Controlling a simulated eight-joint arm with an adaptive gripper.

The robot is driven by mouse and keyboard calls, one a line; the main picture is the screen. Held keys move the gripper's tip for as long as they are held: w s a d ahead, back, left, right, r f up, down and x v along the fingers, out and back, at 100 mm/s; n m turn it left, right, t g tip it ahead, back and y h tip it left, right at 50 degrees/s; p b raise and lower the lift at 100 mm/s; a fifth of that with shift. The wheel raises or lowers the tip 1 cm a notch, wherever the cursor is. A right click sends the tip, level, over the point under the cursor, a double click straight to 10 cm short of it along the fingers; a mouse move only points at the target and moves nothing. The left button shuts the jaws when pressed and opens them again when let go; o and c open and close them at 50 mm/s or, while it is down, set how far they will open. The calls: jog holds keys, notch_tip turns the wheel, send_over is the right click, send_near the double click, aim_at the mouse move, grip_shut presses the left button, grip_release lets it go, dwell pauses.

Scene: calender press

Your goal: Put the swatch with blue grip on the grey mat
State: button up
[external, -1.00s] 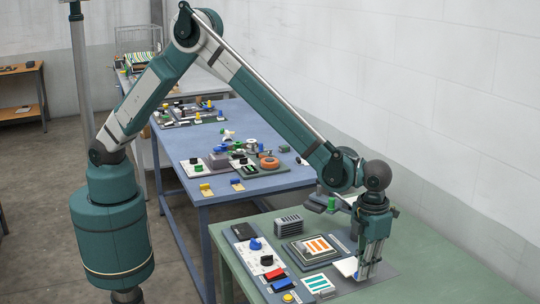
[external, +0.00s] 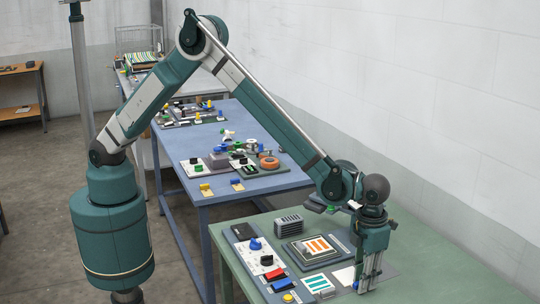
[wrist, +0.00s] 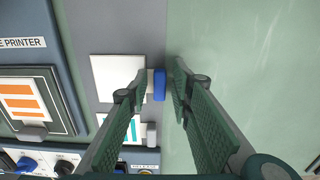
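The swatch with the blue grip is a plain white square (wrist: 117,78) with a blue block (wrist: 159,85) on its right edge in the wrist view. It lies flat on the grey mat (wrist: 105,30), the blue grip close to the mat's right edge.
A teal-striped swatch (external: 316,283) with a grey grip lies beside the white one. An orange-striped swatch (external: 316,246) sits on the printer. A control panel (external: 262,262) with knobs and buttons stands left. The green table is clear on the wrist view's right (wrist: 240,60).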

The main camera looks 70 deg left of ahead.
jog(key=shift+r, duration=0.25)
notch_tip(320, 180, up, 12)
dwell(0.9)
dwell(0.5)
jog(key=shift+a, duration=0.1)
